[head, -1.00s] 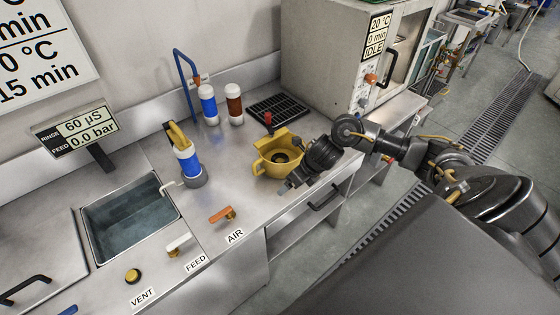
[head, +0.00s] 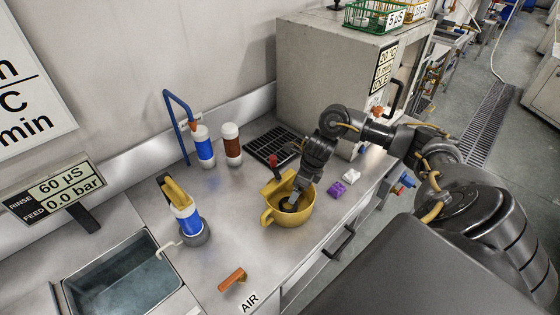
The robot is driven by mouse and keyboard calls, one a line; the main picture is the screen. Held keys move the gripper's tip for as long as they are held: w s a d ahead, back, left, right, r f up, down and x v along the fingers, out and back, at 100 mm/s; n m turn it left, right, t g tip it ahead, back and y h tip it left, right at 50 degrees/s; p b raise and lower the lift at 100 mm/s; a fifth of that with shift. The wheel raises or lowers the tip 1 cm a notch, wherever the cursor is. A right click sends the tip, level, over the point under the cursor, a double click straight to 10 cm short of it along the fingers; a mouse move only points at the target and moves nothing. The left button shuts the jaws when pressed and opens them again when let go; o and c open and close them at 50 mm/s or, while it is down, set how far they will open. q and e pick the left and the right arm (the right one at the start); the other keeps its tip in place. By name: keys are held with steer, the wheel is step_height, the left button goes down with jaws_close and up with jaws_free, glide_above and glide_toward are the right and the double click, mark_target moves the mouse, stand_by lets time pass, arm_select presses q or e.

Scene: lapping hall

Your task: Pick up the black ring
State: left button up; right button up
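A yellow pot (head: 271,215) with handles stands on the steel bench. A dark round shape, which looks like the black ring (head: 289,206), lies on the bottom inside it, partly hidden by my fingers. My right gripper (head: 294,198) points down into the pot from above, with its fingertips at the dark shape. I cannot tell whether the fingers are apart or closed, or whether they touch the ring. My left gripper is not in view.
A purple block (head: 337,189) and a white block (head: 351,175) lie right of the pot. An orange valve handle (head: 232,279) is in front; a sink (head: 125,280) is at left.

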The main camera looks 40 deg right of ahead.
glide_toward(287, 207)
steer(key=shift+s+d+f+p, duration=0.15)
steer(key=shift+f+p, duration=0.25)
steer(key=shift+p, duration=0.05)
steer(key=shift+f, duration=0.35)
steer(key=shift+w+a+f+p, duration=0.2)
steer(key=shift+f+p, duration=0.1)
steer(key=shift+p, duration=0.15)
steer(key=p+x, duration=0.1)
steer(key=x, duration=0.2)
steer(key=shift+w+f, duration=0.2)
steer(key=shift+f, duration=0.05)
steer(key=shift+w+f, duration=0.1)
steer(key=shift+f, duration=0.3)
steer(key=c, duration=1.1)
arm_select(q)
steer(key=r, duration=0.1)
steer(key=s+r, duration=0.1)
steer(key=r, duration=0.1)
arm_select(e)
steer(key=shift+c, duration=0.2)
